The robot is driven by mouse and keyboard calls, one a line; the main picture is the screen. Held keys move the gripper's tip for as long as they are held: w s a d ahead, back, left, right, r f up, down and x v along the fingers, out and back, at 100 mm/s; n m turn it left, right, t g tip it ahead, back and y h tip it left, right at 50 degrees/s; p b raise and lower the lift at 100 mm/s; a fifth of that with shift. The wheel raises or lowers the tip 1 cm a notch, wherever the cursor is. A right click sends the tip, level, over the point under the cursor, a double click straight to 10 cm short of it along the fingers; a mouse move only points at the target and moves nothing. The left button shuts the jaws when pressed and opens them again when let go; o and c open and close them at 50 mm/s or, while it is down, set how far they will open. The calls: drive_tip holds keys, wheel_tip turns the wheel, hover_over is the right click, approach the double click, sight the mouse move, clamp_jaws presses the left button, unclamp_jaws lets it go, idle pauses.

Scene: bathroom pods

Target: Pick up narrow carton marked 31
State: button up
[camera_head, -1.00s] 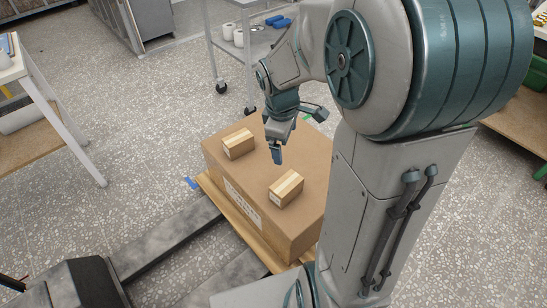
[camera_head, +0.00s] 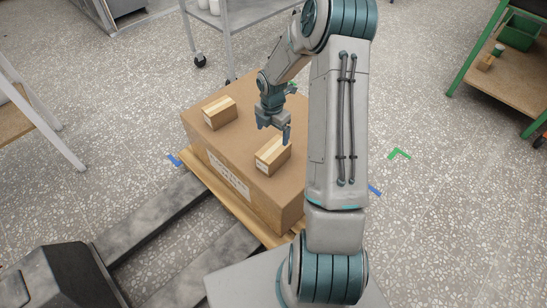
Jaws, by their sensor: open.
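Two small cartons with pale tape stripes lie on top of a large brown box (camera_head: 240,151). One small carton (camera_head: 220,114) is at the far left of the box top. The other small carton (camera_head: 272,155) is nearer, towards the front right. Their markings are too small to read, so I cannot tell which is marked 31. My gripper (camera_head: 276,135) is open and points down, close above and behind the nearer carton. Nothing shows between its fingers. I cannot tell whether a finger touches the carton.
The large box stands on a wooden pallet (camera_head: 205,181) with dark fork-like beams (camera_head: 165,215) at its left. A grey wheeled cart (camera_head: 240,25) stands behind. A green-framed shelf (camera_head: 500,80) is at the right.

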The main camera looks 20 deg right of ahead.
sight(273, 148)
wheel_tip(273, 148, down, 8)
drive_tip(key=shift+f+b, duration=0.15)
drive_tip(key=shift+b, duration=0.55)
drive_tip(key=f, duration=0.3)
drive_tip(key=f+b, duration=0.1)
drive_tip(key=f, duration=0.1)
drive_tip(key=shift+w+d, duration=0.3)
drive_tip(key=c, duration=1.4)
drive_tip(key=shift+o, duration=0.2)
drive_tip(key=shift+r, duration=0.2)
